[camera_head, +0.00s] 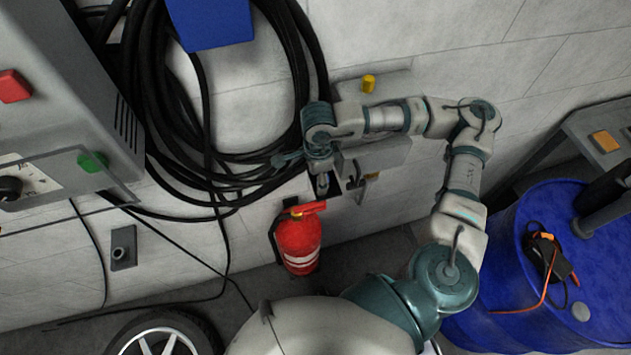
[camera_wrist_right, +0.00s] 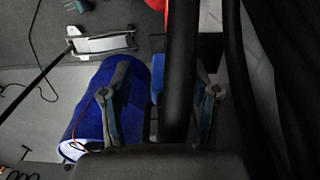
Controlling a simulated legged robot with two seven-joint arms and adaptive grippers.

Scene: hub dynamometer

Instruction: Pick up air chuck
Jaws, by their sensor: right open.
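My right arm reaches across the head view to the wall. Its gripper (camera_head: 290,159) is beside the coiled black hose (camera_head: 172,130); its fingers are small and partly lost against the hose there. In the right wrist view the gripper (camera_wrist_right: 166,95) is open, with one finger on each side of a thick black tube-like shape (camera_wrist_right: 181,70). I cannot tell whether the fingers touch it. I cannot clearly pick out the air chuck in either view. A small dark fitting (camera_head: 355,187) hangs below the wall bracket, but I cannot tell what it is. My left gripper is not in view.
A blue drum (camera_head: 510,260) with a cabled tool (camera_head: 545,255) stands at right. A grey control cabinet (camera_head: 85,60) is at left. A yellow knob (camera_head: 368,83) sits on the ledge.

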